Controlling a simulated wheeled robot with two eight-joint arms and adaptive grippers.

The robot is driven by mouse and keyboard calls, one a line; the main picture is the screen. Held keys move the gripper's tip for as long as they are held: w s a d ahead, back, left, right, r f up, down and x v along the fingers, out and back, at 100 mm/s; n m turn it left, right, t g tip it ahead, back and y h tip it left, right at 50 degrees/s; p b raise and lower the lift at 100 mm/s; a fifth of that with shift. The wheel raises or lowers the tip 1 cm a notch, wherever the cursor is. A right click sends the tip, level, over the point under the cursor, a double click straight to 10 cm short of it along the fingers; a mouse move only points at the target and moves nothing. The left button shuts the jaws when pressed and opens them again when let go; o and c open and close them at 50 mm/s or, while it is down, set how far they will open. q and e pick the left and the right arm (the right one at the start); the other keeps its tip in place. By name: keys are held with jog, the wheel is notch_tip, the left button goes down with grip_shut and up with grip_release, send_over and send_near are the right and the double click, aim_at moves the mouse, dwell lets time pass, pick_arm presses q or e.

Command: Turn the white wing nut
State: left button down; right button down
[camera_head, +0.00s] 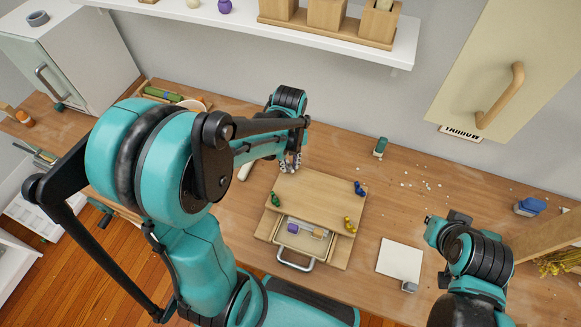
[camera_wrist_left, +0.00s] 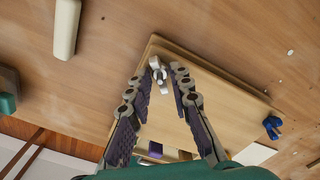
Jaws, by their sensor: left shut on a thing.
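A wooden box (camera_head: 318,190) with wing nuts at its corners stands on the table. The white wing nut (camera_wrist_left: 158,70) is at one corner in the left wrist view, between the fingertips of my left gripper (camera_wrist_left: 163,76). My left gripper (camera_head: 290,164) is shut on it at the box's far left corner in the head view and hides most of it there. A green wing nut (camera_head: 275,200), a blue one (camera_head: 360,187) and a yellow one (camera_head: 350,224) sit at the other corners. My right gripper (camera_head: 438,226) is right of the box, its finger opening unclear.
An open drawer (camera_head: 294,265) at the box's front holds a purple item (camera_head: 293,228) and other small things. A white square plate (camera_head: 399,260) lies between the box and my right arm. A shelf (camera_head: 230,24) and a hanging cabinet (camera_head: 497,60) overhang the back.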

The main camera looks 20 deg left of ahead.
pick_arm(q)
jog(key=c, duration=1.3)
grip_release()
notch_tip(320, 180, up, 12)
jog(key=s+d+n+t, duration=0.1)
jog(key=s+n+t, duration=0.1)
jog(key=n, duration=0.7)
jog(key=s+d+n+t, duration=0.1)
jog(key=s+n+t, duration=0.1)
jog(key=n, duration=0.7)
jog(key=s+d+n+t, duration=0.1)
jog(key=s+n+t, duration=0.2)
jog(key=n, duration=0.6)
jog(key=shift+s+f, duration=0.4)
jog(key=shift+s, duration=0.05)
